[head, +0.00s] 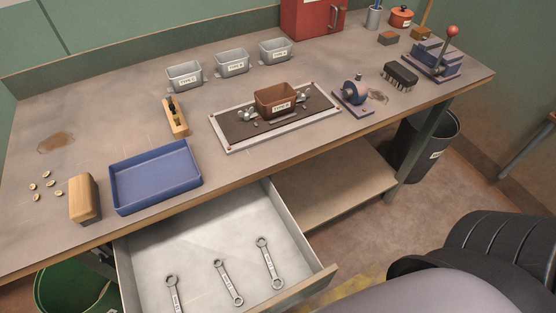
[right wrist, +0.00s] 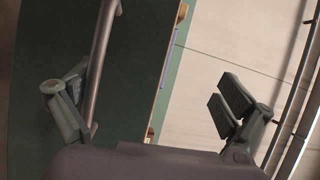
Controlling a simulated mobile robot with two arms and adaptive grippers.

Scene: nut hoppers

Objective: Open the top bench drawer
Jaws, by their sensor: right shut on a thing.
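The top bench drawer (head: 217,210) stands pulled well out from under the bench in the head view. Several wrenches (head: 227,283) lie on its pale floor. Its wooden-topped front (head: 318,288) faces the lower right; the handle is hidden there. In the right wrist view, my right gripper (right wrist: 150,108) has its fingers far apart, straddling the drawer's dark green front (right wrist: 137,65). My left gripper is not in view.
The bench top (head: 125,115) carries a blue tray (head: 200,180), a wooden block brush (head: 84,199), labelled bins and a brown hopper (head: 276,101). A lower shelf (head: 330,190) sits right of the drawer. A green bin (head: 75,290) stands at lower left, a dark bin (head: 425,150) at right.

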